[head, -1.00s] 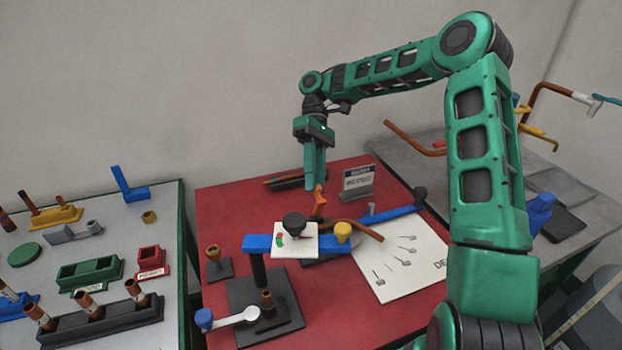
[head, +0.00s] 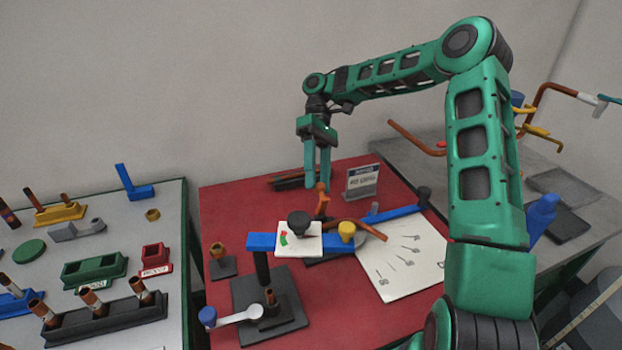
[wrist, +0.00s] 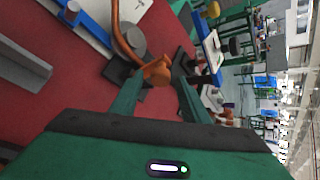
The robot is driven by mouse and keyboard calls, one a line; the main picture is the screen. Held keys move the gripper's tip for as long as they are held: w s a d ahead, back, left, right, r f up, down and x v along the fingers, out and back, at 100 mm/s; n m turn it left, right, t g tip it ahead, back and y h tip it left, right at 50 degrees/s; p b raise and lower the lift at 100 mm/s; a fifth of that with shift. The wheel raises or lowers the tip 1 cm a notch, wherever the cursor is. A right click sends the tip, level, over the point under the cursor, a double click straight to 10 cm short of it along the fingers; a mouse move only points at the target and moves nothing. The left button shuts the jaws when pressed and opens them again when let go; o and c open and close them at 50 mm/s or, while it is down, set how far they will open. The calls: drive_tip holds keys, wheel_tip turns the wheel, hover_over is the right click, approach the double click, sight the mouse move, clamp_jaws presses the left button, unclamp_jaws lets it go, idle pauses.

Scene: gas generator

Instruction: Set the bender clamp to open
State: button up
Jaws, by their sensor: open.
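The bender stands on the red table, with a blue arm (head: 398,214), a grey round part (wrist: 131,42) and a bent copper tube (head: 366,230). An upright orange part (head: 321,201), which looks like the bender clamp's handle, stands beside the tube. My gripper (head: 318,184) points down over it with its fingers apart. In the wrist view the orange handle's end (wrist: 157,71) lies between my open fingertips (wrist: 159,82). I cannot tell whether a finger touches it. The clamp's jaw is not clear to see.
In front stands a blue bar (head: 262,242) on a black post, with a white red-green plate, a black knob and a yellow knob (head: 347,231). A small sign (head: 361,183) stands close right of my gripper. A white sheet (head: 404,262) lies at right. Left is a grey parts table.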

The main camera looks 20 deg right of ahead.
drive_tip(key=shift+r, duration=0.15)
drive_tip(key=shift+r, duration=0.25)
drive_tip(key=s+a+r, duration=0.5)
drive_tip(key=a+r, duration=0.5)
drive_tip(key=shift+s, duration=0.4)
drive_tip(key=shift+a, duration=0.1)
